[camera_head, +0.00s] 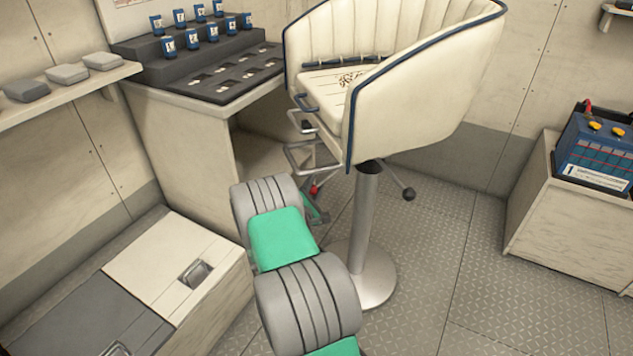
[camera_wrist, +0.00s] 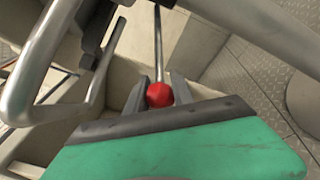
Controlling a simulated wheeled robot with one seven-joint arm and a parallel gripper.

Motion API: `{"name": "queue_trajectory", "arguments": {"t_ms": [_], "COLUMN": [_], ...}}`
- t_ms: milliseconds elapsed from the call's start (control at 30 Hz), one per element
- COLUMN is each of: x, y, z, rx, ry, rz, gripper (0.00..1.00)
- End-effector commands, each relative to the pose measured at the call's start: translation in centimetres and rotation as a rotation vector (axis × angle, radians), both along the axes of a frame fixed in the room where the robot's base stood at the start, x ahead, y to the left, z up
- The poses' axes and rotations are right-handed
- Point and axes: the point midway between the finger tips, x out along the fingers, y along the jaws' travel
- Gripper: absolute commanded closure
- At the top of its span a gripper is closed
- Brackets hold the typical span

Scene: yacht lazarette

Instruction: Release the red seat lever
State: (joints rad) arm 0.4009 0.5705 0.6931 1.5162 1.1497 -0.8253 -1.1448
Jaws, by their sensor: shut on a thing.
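The red seat lever is a thin metal rod ending in a round red knob (camera_head: 314,190), under the left side of the cream helm seat (camera_head: 425,85). In the wrist view the red knob (camera_wrist: 159,95) sits between the two grey fingers of my gripper (camera_wrist: 156,88), and the rod runs up and away from it. My gripper (camera_head: 319,208) is shut on the knob; in the head view my arm partly hides it. A second lever with a dark knob (camera_head: 408,194) sticks out on the right of the seat post (camera_head: 363,225).
Bent metal tube rails (camera_head: 302,152) stand out from the seat's front, close by my gripper; one crosses the wrist view (camera_wrist: 45,55). A desk (camera_head: 190,130) with blue cans is behind left. A battery box (camera_head: 595,160) stands right. Floor right of the post is clear.

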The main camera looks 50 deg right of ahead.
Motion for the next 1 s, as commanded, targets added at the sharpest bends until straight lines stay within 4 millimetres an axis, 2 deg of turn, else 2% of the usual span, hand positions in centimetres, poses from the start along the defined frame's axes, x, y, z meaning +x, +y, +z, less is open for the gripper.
{"name": "queue_trajectory", "arguments": {"t_ms": [533, 567, 800, 1000], "x": [-0.22, -0.23, -0.60, -0.63], "y": [0.29, 0.29, -0.19, -0.24], "z": [-0.15, -0.16, -0.09, -0.06], "rx": [0.002, 0.002, 0.001, 0.001], "ry": [0.001, 0.001, 0.001, 0.000], "rz": [0.008, 0.008, -0.003, -0.004], "gripper": [1.00, 0.69, 0.50, 0.50]}}
